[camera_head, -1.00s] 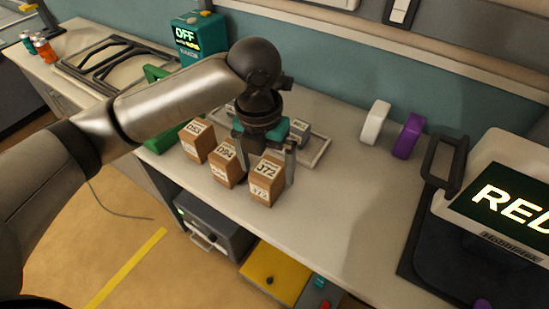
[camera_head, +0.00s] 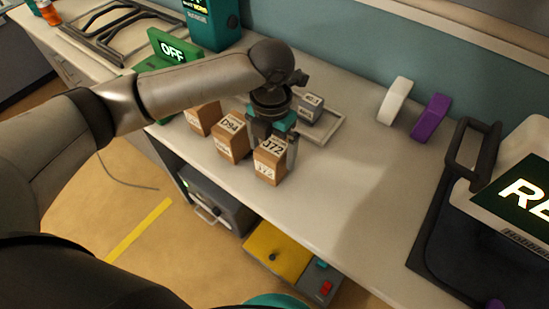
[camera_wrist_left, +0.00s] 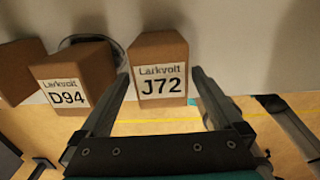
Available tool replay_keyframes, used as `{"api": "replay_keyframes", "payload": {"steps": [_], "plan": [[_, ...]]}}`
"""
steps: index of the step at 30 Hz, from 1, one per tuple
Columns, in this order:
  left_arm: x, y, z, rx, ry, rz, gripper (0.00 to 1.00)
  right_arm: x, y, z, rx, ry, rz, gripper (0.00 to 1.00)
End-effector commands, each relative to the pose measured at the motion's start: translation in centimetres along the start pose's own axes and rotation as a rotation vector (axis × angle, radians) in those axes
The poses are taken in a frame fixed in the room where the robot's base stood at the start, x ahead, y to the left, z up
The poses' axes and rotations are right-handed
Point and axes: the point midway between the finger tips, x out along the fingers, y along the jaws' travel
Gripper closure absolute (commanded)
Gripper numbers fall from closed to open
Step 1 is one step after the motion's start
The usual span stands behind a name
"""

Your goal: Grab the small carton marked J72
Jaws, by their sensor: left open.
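The carton marked J72 (camera_head: 269,165) is a small brown box with white labels, standing at the front edge of the bench. In the left wrist view the J72 carton (camera_wrist_left: 159,68) stands between the two open fingers, near their tips. My left gripper (camera_head: 275,142) points down right at the carton and hides part of its top and back. The gripper also shows in the left wrist view (camera_wrist_left: 158,84), open, with no clear sign of finger contact. My right gripper is not in view.
The D94 carton (camera_head: 231,139) stands just left of J72, with another brown carton (camera_head: 203,117) beyond it. A grey tray (camera_head: 332,132) holding a small grey box (camera_head: 311,107) lies behind. White (camera_head: 395,101) and purple (camera_head: 430,116) pieces stand farther right. The bench front right of J72 is clear.

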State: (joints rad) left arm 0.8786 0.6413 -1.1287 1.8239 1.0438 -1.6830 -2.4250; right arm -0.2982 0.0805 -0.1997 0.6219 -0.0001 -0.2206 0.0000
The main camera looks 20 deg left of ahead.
Motion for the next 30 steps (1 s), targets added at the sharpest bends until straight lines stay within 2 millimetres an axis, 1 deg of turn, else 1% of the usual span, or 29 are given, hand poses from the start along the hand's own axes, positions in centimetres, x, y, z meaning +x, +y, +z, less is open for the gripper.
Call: {"api": "replay_keyframes", "payload": {"steps": [6,9,12,17,20,30], "plan": [[3.0,-0.2,0.7,-0.001,0.003,-0.001,0.00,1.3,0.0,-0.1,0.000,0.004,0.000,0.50],[4.5,-0.2,0.6,0.000,0.005,0.000,0.00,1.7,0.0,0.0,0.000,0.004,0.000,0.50],[5.0,-0.1,0.7,-0.001,0.001,0.001,0.00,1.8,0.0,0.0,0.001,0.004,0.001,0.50],[4.9,-0.1,0.7,0.000,0.000,0.002,0.00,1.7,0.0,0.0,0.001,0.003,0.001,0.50],[4.9,-0.1,0.7,0.000,0.000,0.001,0.09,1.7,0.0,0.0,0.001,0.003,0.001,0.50],[4.9,-0.1,0.7,0.000,0.000,0.001,0.47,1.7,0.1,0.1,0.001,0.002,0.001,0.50]]}}
